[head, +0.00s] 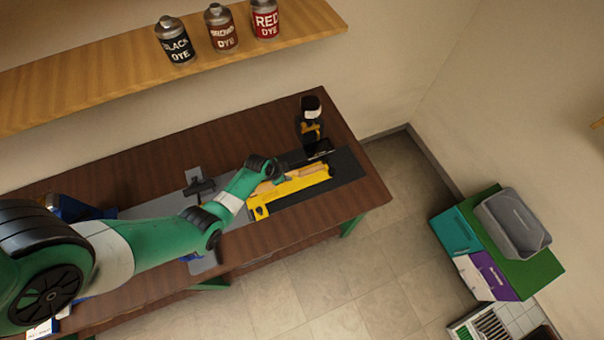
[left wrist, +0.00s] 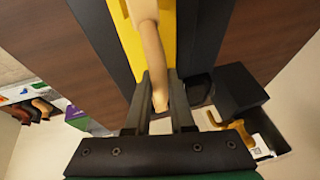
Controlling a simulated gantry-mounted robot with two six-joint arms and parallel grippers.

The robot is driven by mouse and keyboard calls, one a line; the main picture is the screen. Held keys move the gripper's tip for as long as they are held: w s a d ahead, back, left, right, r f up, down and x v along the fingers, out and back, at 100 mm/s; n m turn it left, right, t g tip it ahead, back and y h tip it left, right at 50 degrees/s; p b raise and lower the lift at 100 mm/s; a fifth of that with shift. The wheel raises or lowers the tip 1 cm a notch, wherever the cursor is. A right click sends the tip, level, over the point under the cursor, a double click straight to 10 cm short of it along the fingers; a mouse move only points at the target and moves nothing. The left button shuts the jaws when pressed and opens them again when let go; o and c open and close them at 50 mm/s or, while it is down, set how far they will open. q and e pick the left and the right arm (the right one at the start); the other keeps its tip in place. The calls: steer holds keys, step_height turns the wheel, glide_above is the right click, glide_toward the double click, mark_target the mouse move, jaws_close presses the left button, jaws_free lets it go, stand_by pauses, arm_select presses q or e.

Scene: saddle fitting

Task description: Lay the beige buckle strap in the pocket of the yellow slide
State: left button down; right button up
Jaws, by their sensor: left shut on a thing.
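The yellow slide (head: 291,190) lies on a dark mat near the right end of the bench. In the left wrist view the slide (left wrist: 128,40) runs up the picture under the strap. My left gripper (left wrist: 160,88) is shut on the near end of the beige buckle strap (left wrist: 148,42). The strap stretches away along the slide. Whether it touches the slide or hangs just above it I cannot tell. In the head view the strap (head: 267,185) shows only as a small beige patch beside my gripper. The slide's pocket is mostly hidden. My right gripper is not in view.
A black and yellow device (head: 310,122) stands behind the slide's far end. A grey fixture (head: 199,186) stands to the left on the bench (head: 120,160). Dye bottles (head: 222,30) line a wall shelf.

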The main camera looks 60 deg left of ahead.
mark_target(288, 183)
arm_select(q)
steer(key=shift+a, duration=0.1)
steer(key=b+x, duration=0.2)
steer(key=s+b+x, duration=0.1)
steer(key=x, duration=0.1)
steer(key=shift+f+b, duration=0.15)
steer(key=shift+b, duration=0.25)
steer(key=shift+f, duration=0.25)
steer(key=shift+r, duration=0.2)
steer(key=shift+f, duration=0.2)
steer(key=c, duration=0.8)
jaws_free()
steer(key=shift+r, duration=0.1)
